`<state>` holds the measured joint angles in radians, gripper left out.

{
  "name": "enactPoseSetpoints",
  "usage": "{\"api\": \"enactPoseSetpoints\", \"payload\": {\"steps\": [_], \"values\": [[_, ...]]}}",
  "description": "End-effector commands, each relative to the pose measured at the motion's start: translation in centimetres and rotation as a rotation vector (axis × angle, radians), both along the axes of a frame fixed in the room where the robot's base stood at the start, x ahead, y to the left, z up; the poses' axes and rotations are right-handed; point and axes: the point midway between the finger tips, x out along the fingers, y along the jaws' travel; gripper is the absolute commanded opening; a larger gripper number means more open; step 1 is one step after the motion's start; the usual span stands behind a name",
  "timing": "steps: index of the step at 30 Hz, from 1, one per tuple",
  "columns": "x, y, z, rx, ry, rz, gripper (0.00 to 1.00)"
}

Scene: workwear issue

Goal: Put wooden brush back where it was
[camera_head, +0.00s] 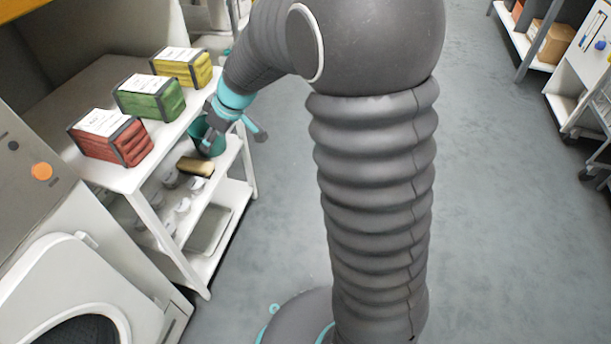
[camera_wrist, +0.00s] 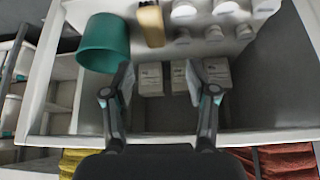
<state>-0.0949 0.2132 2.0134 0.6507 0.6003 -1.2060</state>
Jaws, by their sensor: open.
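The wooden brush (camera_head: 196,166) lies on the middle shelf of the white rack, beside the green-teal cup (camera_head: 207,139). In the wrist view the brush (camera_wrist: 151,24) shows at the top, between the cup (camera_wrist: 103,44) and several white containers (camera_wrist: 226,8). Its upper end is cut off by the frame edge. My gripper (camera_head: 234,136) is at the rack's open side, near the cup.
Red (camera_head: 112,137), green (camera_head: 149,98) and yellow (camera_head: 182,67) folded stacks stand on the rack's top. A washer-like machine (camera_head: 70,290) stands at the left. The grey floor (camera_head: 275,210) beside the rack is clear.

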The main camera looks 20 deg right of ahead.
Motion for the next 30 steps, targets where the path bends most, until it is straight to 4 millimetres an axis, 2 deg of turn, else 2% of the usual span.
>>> {"api": "enactPoseSetpoints", "payload": {"steps": [1, 3, 9, 12, 18, 24, 30], "values": [[-1.6, -0.7, 1.8, 0.001, 0.0, -0.029, 0.58], [-3.7, -1.5, 3.6, 0.003, 0.012, -0.077, 0.58], [-10.2, -4.1, 7.5, -0.003, 0.043, -0.225, 0.58], [-13.6, -5.5, 8.9, -0.008, 0.053, -0.309, 0.58], [-20.2, -8.3, 10.5, -0.019, 0.062, -0.492, 0.58], [-26.0, -11.0, 10.7, -0.027, 0.052, -0.679, 0.58], [-29.0, -12.4, 10.3, -0.026, 0.041, -0.794, 0.58]]}}
